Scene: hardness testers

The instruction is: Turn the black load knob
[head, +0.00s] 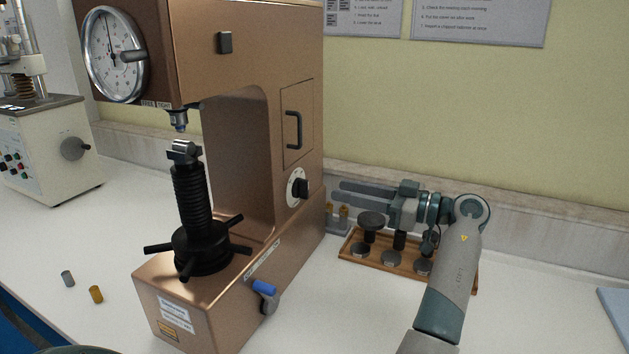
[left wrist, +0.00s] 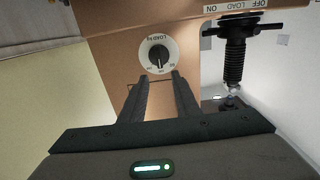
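The black load knob (head: 301,188) sits on a white round dial on the right side of the copper-coloured hardness tester (head: 235,130). In the left wrist view the knob (left wrist: 159,56) and its dial appear upside down, just beyond the fingertips. My left gripper (head: 338,192) is to the right of the knob, with its fingers pointing left at it. The fingers are open with nothing between them, and they look apart from the knob. In the left wrist view my left gripper (left wrist: 161,76) shows the same gap. My right gripper is not in view.
A wooden rack (head: 358,251) with dark anvils stands below my left gripper. A blue-tipped lever (head: 265,288) sticks out low on the tester, and a black door handle (head: 294,130) is above the knob.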

